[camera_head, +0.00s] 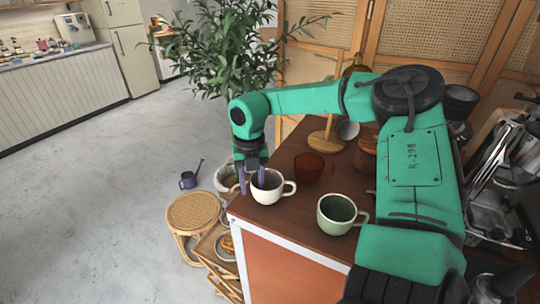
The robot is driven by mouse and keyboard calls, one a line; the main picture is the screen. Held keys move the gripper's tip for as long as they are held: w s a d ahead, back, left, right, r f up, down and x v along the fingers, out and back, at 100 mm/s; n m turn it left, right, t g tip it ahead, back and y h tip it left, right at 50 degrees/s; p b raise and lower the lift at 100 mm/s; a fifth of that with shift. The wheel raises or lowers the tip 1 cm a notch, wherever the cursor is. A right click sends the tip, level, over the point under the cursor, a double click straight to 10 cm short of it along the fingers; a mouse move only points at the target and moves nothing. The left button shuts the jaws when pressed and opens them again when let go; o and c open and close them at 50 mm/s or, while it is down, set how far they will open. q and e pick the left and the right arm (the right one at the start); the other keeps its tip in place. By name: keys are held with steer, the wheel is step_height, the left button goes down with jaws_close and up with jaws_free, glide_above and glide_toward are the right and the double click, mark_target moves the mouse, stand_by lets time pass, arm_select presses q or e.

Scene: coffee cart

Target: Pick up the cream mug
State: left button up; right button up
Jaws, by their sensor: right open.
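The cream mug (268,193) stands upright near the left edge of the brown cart top (292,221), its handle pointing right. My right gripper (252,185) points down at the mug's left side, with its purple fingers apart. One finger is just outside the mug's left side and the other is at or over its opening. The near finger hides part of the rim, and I cannot tell whether either finger touches the mug. My left gripper is not in view.
A pale green mug (338,216) stands in front to the right, and a reddish-brown mug (308,168) stands behind. A wooden stand (326,137) is further back. A plant (225,50) rises behind the arm. A rattan stool (194,212) stands left of the cart.

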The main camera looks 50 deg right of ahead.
steer(key=shift+f, duration=0.2)
jaws_close()
stand_by(1.2)
